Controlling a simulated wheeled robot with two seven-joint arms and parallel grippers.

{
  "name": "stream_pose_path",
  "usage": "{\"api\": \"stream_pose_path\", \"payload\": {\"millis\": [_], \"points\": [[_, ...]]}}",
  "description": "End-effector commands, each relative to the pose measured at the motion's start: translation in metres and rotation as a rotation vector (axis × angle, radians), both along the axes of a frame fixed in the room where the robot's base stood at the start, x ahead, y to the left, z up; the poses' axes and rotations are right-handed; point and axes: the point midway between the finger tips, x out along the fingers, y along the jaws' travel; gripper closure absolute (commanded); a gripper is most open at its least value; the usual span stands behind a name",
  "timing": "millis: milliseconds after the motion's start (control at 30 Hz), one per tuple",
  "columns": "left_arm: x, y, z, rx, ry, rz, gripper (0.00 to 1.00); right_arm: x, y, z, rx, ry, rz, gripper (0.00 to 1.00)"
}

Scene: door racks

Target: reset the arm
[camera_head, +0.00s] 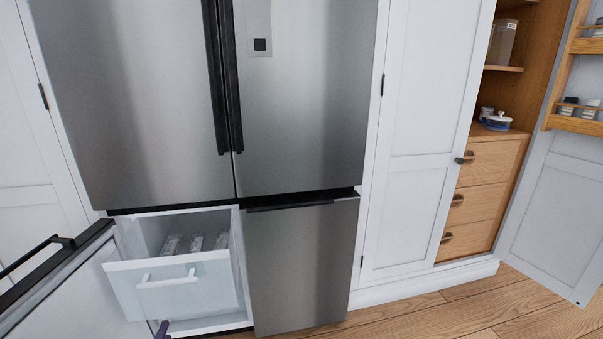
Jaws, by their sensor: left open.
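The tip of my left gripper (162,328) shows at the bottom edge, just below the clear freezer drawer (150,301). It is open, and nothing shows in it. Most of it and the rest of the arm are below the picture. I cannot tell whether it touches the drawer or the door. My right gripper is not in view.
The lower left fridge door (70,292) stands open toward me at the left. The steel fridge (300,120) is otherwise shut. At the right, a tall cupboard with wooden drawers (487,162) has its door (560,200) open. Wooden floor (470,318) is clear at lower right.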

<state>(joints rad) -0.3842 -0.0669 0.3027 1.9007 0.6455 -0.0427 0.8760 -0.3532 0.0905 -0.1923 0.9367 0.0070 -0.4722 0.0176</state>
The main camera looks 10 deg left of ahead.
Motion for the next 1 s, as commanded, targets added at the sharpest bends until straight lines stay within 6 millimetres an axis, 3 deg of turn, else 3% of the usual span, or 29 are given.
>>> {"api": "stream_pose_path", "payload": {"millis": [67,167,200,300,400,500,733,800,1000], "points": [[-0.002,-0.025,-0.052,0.093,0.161,-0.089,0.53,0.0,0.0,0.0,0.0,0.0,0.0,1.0],[-0.021,-0.066,-0.135,0.275,0.42,-0.274,0.53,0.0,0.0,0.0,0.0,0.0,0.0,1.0],[-0.034,-0.082,-0.167,0.355,0.519,-0.362,0.53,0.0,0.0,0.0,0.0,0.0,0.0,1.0],[-0.079,-0.114,-0.236,0.548,0.739,-0.593,0.53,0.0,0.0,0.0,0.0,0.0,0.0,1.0],[-0.129,-0.132,-0.287,0.716,0.906,-0.814,0.53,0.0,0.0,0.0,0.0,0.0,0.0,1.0],[-0.179,-0.14,-0.323,0.86,1.033,-1.018,0.53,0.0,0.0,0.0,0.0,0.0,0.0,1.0],[-0.29,-0.131,-0.372,1.143,1.245,-1.486,0.53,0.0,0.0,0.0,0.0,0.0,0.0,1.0],[-0.293,-0.131,-0.333,1.143,1.238,-1.477,0.53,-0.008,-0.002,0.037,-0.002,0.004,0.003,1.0],[-0.314,-0.127,-0.274,1.144,1.238,-1.481,0.53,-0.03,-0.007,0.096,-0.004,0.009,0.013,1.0]]}}
